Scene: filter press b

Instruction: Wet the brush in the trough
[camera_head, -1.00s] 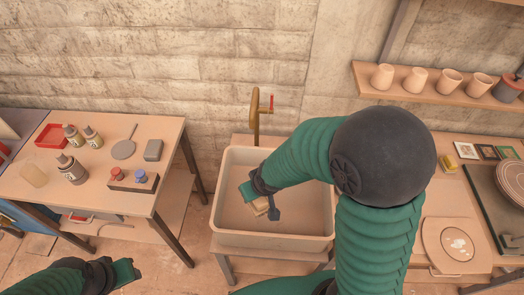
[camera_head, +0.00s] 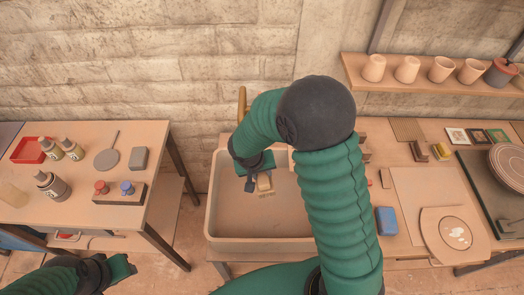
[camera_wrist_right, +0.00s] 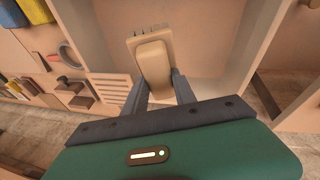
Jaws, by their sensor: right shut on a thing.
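The trough (camera_head: 213,205) is a pale, wide basin below a brass tap in the head view. My right gripper (camera_head: 256,180) is over its inside, shut on a small tan brush (camera_head: 265,184). In the right wrist view the brush (camera_wrist_right: 152,62) sticks out from between the gripper's two dark fingers (camera_wrist_right: 158,88), with a toothed or bristled far edge. I cannot tell whether the brush touches water or the trough floor. My left gripper (camera_head: 122,268) is at the lower left, away from the trough; its jaw opening is unclear.
A brass tap (camera_head: 242,103) stands behind the trough, partly hidden by my right arm. A left table (camera_head: 80,215) holds bottles, a red tray (camera_head: 28,151) and a two-knob block (camera_head: 120,191). A right bench holds a blue block (camera_head: 386,220) and boards. A shelf (camera_head: 425,88) carries cups.

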